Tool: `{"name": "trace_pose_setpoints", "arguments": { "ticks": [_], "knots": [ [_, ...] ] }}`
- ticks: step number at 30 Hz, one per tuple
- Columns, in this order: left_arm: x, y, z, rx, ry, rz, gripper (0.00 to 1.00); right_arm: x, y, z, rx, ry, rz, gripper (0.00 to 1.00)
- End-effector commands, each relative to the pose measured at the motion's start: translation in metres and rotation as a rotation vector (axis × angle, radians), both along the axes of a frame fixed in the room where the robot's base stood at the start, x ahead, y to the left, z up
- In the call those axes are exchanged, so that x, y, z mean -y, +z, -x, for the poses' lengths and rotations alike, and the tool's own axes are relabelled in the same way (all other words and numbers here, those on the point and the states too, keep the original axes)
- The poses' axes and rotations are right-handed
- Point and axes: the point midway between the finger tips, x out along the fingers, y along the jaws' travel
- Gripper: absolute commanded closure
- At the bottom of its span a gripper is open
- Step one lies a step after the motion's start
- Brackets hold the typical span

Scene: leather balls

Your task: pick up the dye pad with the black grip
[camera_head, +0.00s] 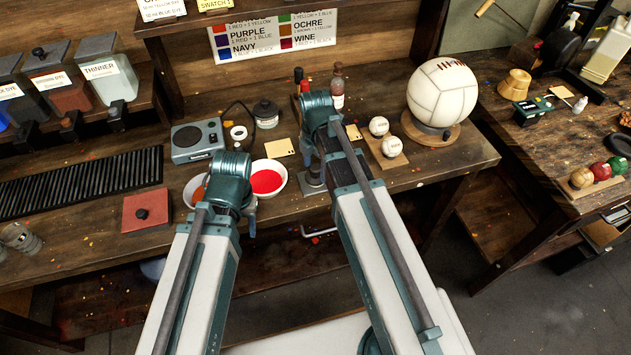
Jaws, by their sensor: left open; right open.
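The dye pad with the black grip (133,222) is a flat red square with a round black knob on top. It lies at the front left of the workbench, flat and uncovered. My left gripper (252,216) is to the right of the pad, apart from it, by the bench's front edge. It is open and mostly hidden by my own wrist. My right gripper (310,160) is further right over the bench, far from the pad. It is open, with its fingertips largely hidden behind my arm.
A bowl of red dye (267,180) and a second bowl (189,193), partly covered by my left wrist, stand near my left gripper. A black slatted rack (80,182) lies behind the pad. A grey scale (197,140) and a large white ball (442,92) stand further back.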

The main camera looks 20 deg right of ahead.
Motion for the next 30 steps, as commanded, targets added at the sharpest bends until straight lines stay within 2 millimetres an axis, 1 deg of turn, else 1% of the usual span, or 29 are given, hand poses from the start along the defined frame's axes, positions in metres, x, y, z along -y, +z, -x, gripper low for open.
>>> {"name": "trace_pose_setpoints", "arguments": {
  "ticks": [1,9,11,12,14,15,17,18,22,23,30],
  "knots": [
    [0.0000,-0.0077,-0.0001,0.000,0.000,0.000,0.50,0.0001,-0.0077,-0.0002,0.000,0.000,0.000,0.20],
    [0.0000,-0.0062,0.0000,0.000,0.000,0.000,0.50,0.0003,-0.0062,-0.0001,0.000,0.000,0.000,0.20],
    [0.0000,-0.0062,0.0000,0.000,0.000,0.000,0.50,0.0002,-0.0062,-0.0002,0.000,0.000,0.000,0.31],
    [0.0000,-0.0062,0.0000,0.000,0.000,0.000,0.50,0.0002,-0.0062,-0.0002,0.000,0.000,0.000,0.38],
    [0.0000,-0.0062,0.0000,0.000,0.000,0.000,0.50,0.0002,-0.0062,-0.0002,0.000,0.000,0.000,0.49],
    [0.0000,-0.0062,0.0000,0.000,0.000,0.000,0.50,0.0003,-0.0062,-0.0001,0.000,0.000,0.000,0.56],
    [0.0000,-0.0062,0.0000,0.000,0.000,0.000,0.50,0.0003,-0.0062,-0.0001,0.000,0.000,0.000,0.67],
    [0.0000,-0.0062,0.0000,0.000,0.000,0.000,0.50,0.0003,-0.0062,-0.0001,0.000,0.000,0.000,0.74],
    [0.0000,-0.0062,0.0000,0.000,0.000,0.000,0.50,0.0002,-0.0063,-0.0002,0.000,0.000,0.000,0.97],
    [0.0000,-0.0062,0.0000,0.000,0.000,0.000,0.50,0.0002,-0.0063,-0.0002,0.000,0.000,0.000,1.00],
    [0.0000,-0.0061,0.0000,0.000,0.000,0.000,0.50,0.0001,-0.0062,-0.0002,0.000,0.000,0.000,1.00]
  ]
}}
